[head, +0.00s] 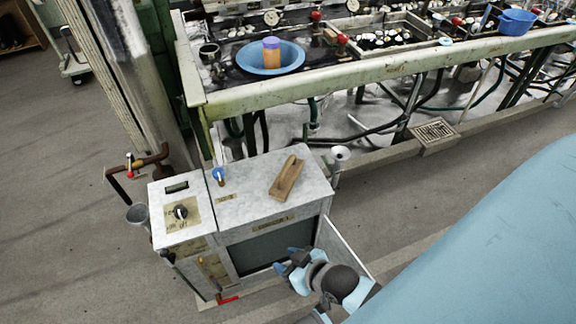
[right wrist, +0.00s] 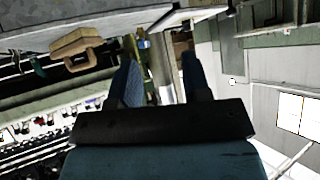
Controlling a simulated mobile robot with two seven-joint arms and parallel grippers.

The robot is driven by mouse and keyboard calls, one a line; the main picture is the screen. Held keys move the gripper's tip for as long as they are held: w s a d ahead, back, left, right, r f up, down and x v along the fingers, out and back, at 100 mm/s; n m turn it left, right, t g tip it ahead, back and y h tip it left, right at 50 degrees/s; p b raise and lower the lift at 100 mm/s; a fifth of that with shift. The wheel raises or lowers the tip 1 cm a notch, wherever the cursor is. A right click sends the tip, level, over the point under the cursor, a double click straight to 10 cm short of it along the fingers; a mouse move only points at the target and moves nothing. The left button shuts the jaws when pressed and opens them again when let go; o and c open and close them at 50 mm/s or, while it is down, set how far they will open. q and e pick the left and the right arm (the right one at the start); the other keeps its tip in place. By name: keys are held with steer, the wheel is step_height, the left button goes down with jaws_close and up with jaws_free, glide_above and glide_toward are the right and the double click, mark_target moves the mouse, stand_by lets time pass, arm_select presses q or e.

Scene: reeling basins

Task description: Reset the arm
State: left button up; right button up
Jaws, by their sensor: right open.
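My right gripper (head: 287,261) is in front of the grey metal cabinet (head: 245,205), near its dark front opening (head: 262,250). Its two blue-tipped fingers are apart. The right wrist view also shows this gripper (right wrist: 162,75) open, with nothing held between its fingers. The cabinet's side panel or door (head: 343,247) stands out close to the right of my right arm. My left gripper is in neither view.
A wooden tool with a handle (head: 287,180) and a blue-topped valve (head: 219,175) are on the cabinet. Open floor lies left.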

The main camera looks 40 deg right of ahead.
arm_select(q)
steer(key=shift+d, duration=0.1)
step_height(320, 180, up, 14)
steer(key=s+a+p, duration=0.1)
steer(key=p, duration=1.5)
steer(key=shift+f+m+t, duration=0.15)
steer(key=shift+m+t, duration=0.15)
arm_select(e)
step_height(320, 180, up, 14)
steer(key=d, duration=0.1)
steer(key=shift+s+f+n, duration=0.25)
steer(key=shift+s+n, duration=0.05)
steer(key=shift+s, duration=0.15)
steer(key=shift+r, duration=0.1)
